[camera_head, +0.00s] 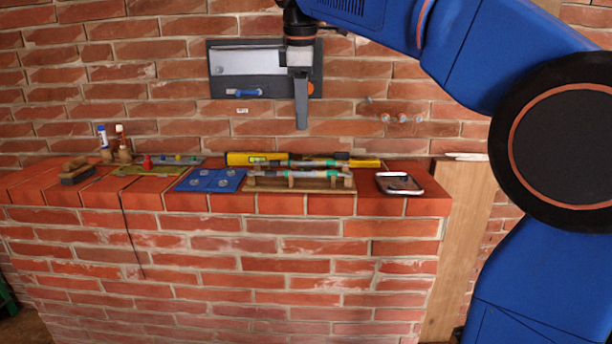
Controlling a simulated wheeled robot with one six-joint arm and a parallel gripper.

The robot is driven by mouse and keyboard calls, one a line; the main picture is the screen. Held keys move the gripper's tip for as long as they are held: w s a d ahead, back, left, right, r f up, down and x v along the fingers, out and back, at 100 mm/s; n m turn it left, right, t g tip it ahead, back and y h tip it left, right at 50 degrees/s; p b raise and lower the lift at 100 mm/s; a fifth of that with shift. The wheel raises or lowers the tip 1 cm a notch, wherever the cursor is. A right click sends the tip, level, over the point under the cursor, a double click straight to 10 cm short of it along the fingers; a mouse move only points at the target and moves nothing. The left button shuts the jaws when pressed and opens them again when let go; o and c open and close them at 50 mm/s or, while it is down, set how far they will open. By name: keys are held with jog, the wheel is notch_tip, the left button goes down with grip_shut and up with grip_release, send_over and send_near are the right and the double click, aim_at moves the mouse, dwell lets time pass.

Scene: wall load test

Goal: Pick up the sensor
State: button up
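My gripper (301,108) hangs pointing down in front of the brick wall, above the ledge and apart from everything on it. I see it side-on, so the gap between its fingers does not show. I cannot tell for certain which thing is the sensor. A blue mat (232,172) on the ledge bears several small round grey pieces. A wooden rack (336,187) beside it holds grey and green rods (300,174). A small red piece (148,162) sits further left, near a thin dark cable (126,225) that hangs over the ledge front.
The brick ledge (429,206) also bears a brush (75,172), markers (102,135), a yellow tool (240,158) and a phone-like device (399,183). A grey panel (219,90) hangs on the wall behind my gripper. A wooden post (460,230) stands at right.

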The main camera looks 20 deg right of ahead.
send_over(306, 171)
jog(key=s+a, duration=0.1)
jog(key=s, duration=0.1)
notch_tip(306, 171, down, 10)
jog(key=shift+d+x, duration=0.15)
jog(key=shift+x, duration=1.2)
jog(key=shift+d+x, duration=0.1)
jog(key=shift+x, duration=1.25)
jog(key=shift+w+r, duration=0.1)
jog(key=shift+w, duration=0.1)
jog(key=shift+c, duration=0.6)
grip_shut()
